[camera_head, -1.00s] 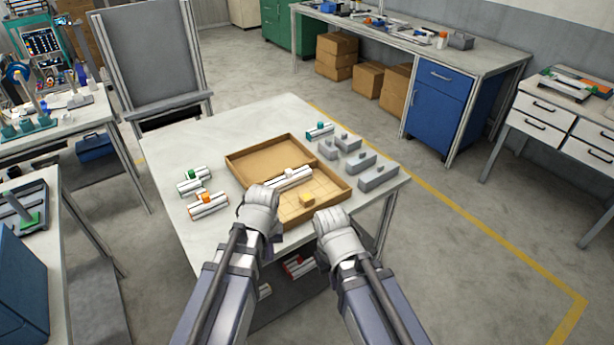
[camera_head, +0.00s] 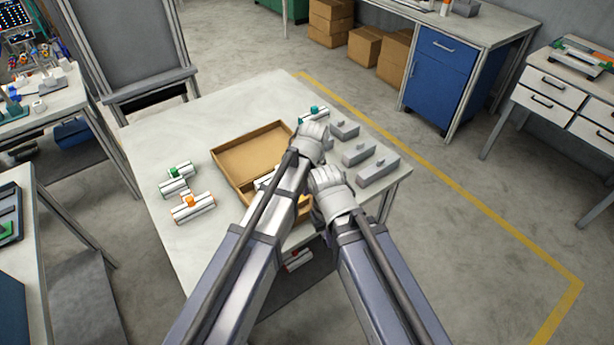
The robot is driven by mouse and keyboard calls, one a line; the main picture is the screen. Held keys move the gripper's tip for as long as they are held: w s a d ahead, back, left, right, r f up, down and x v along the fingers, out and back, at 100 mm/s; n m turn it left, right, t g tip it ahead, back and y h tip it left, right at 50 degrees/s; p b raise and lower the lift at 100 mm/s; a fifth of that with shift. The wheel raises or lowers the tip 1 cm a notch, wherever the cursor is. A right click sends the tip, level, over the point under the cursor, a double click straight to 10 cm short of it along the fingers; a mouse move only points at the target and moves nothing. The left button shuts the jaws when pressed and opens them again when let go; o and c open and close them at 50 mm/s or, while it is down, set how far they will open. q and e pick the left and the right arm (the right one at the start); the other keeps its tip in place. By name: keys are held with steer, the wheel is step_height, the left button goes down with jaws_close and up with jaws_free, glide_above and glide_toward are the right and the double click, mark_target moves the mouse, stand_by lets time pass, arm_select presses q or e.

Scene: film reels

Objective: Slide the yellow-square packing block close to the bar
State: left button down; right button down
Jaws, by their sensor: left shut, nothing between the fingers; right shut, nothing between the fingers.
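The wooden tray (camera_head: 217,163) sits on the light table. A white bar (camera_head: 264,181) in the tray is mostly covered by my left arm. My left gripper (camera_head: 315,132) is shut and empty, above the tray's far right side near the teal-topped piece. My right gripper (camera_head: 325,178) is shut and empty, by the tray's right side. I cannot tell if either touches anything.
Several grey blocks (camera_head: 377,170) stand along the table's right side. A green-topped white piece (camera_head: 175,179) and an orange-topped one (camera_head: 192,207) lie left of the tray. A teal-topped piece (camera_head: 314,113) lies behind it. The table's far left is clear.

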mark_target(307, 202)
arm_select(q)
steer(key=shift+f+b, duration=3.55)
steer(key=shift+r, duration=0.1)
steer(key=shift+w+a, duration=0.75)
steer(key=shift+w, duration=0.25)
steer(key=shift+w+a, duration=0.7)
steer(key=shift+w, duration=0.3)
steer(key=shift+w+a, duration=0.75)
steer(key=shift+w, duration=0.25)
steer(key=shift+s+d, duration=0.1)
steer(key=shift+s+d, duration=0.6)
steer(key=shift+s, duration=0.2)
steer(key=shift+r, duration=0.1)
